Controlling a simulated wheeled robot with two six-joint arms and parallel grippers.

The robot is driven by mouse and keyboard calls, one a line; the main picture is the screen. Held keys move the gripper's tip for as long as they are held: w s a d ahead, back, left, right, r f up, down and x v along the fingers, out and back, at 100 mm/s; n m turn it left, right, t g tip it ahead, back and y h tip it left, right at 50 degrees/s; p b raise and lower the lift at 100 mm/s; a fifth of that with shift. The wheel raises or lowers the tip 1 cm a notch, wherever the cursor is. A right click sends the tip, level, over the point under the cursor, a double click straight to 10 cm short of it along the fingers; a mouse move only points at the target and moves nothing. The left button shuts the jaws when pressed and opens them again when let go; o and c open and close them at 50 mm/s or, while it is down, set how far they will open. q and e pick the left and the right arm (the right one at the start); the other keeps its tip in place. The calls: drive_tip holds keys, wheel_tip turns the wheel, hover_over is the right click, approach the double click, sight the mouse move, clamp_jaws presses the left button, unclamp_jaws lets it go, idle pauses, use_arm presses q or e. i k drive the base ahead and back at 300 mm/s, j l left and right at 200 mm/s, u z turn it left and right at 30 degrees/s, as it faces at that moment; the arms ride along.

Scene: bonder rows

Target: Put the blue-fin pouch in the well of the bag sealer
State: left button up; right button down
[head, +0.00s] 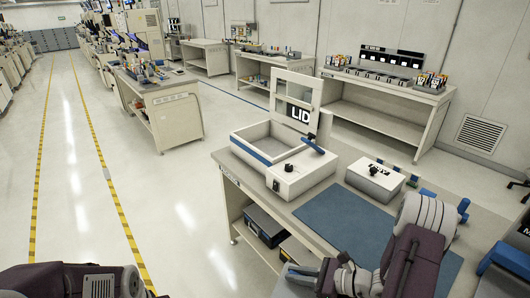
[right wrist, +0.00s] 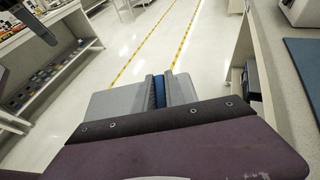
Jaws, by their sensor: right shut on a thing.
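The bag sealer (head: 290,182) is a white box with a blue stripe on the workbench in the head view. Its lid (head: 283,88), marked LID, stands raised at the back. The open well (head: 262,138) shows in its left part. My right gripper (head: 306,272) is low at the bench's near edge, apart from the sealer. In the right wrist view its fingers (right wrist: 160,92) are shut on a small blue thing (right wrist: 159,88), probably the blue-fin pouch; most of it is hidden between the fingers. My left gripper is out of sight.
A blue mat (head: 345,218) lies on the bench before the sealer. A white box with a black knob (head: 374,178) and several blue pieces (head: 430,193) stand to the right. Dark bins (head: 264,226) sit on the shelf below. The aisle at left is clear.

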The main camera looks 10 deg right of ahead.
sight(261, 147)
drive_tip(key=i+j, duration=0.6)
drive_tip(key=i, duration=0.15)
drive_tip(key=i+j, duration=0.6)
drive_tip(key=i, duration=0.15)
